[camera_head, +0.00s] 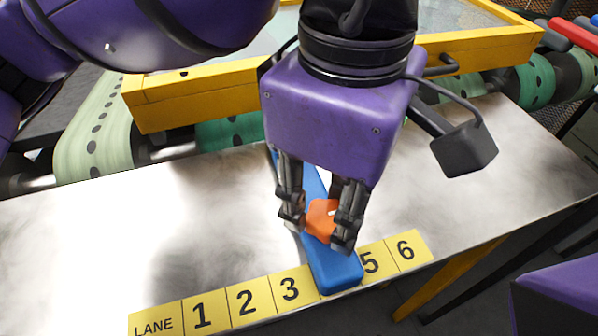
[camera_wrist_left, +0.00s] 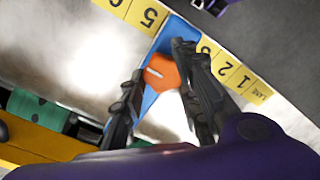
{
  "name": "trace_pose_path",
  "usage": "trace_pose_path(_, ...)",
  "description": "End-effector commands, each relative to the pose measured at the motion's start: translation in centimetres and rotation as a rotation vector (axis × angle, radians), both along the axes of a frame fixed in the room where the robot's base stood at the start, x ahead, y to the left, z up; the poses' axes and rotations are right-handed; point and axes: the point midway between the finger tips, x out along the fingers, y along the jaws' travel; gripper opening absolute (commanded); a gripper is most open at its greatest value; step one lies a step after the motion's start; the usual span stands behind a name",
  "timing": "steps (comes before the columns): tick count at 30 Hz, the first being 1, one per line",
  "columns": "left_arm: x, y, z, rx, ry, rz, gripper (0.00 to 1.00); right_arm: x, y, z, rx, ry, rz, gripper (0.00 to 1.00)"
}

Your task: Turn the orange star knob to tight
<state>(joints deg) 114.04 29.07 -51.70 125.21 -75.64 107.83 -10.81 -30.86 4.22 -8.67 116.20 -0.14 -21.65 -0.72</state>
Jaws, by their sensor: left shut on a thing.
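The orange star knob (camera_head: 321,220) sits on a long blue bar (camera_head: 335,270) that lies across the metal table. My left gripper (camera_head: 318,224) comes down from above, with one finger on each side of the knob, and is shut on it. The fingers hide part of the knob's sides. In the left wrist view the knob (camera_wrist_left: 161,73) shows between the fingers, with a pale mark on its top. The near end of the blue bar covers the strip between 3 and 5. My right gripper does not show.
A yellow lane strip (camera_head: 246,300) with numbers runs along the table's front edge. Behind the table (camera_head: 90,240) are green rollers (camera_head: 95,130) and a yellow frame (camera_head: 190,95). The tabletop left and right of the bar is clear.

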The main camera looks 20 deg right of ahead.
Motion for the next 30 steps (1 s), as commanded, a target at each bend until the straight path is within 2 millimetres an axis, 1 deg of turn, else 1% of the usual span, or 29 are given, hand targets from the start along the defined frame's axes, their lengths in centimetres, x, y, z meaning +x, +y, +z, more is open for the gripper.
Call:
trace_pose_path(1,0.3,-0.1,0.3,-0.007,-0.01,0.005,0.03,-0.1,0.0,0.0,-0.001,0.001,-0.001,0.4)
trace_pose_path(7,0.3,-0.1,0.3,-0.008,-0.011,0.005,0.03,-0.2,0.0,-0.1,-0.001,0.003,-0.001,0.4)
trace_pose_path(8,0.3,-0.1,0.3,-0.008,-0.011,0.005,0.33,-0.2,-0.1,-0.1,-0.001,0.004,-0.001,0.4)
trace_pose_path(10,0.3,-0.1,0.3,-0.006,-0.009,0.005,0.42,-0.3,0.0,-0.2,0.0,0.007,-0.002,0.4)
trace_pose_path(17,0.1,-0.1,0.1,-0.003,-0.005,0.003,0.43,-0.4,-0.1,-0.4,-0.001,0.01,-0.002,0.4)
trace_pose_path(20,0.1,-0.1,0.2,-0.003,-0.004,0.002,0.43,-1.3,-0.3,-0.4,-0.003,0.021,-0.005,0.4)
trace_pose_path(22,0.1,-0.1,0.6,-0.003,-0.005,0.003,0.43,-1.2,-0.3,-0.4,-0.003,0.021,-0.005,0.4)
trace_pose_path(26,0.2,-0.1,2.4,-0.004,-0.007,0.002,0.43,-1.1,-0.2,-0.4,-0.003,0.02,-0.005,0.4)
trace_pose_path(30,0.2,-0.1,5.5,-0.006,-0.007,0.003,0.43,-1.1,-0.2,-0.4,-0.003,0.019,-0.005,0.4)
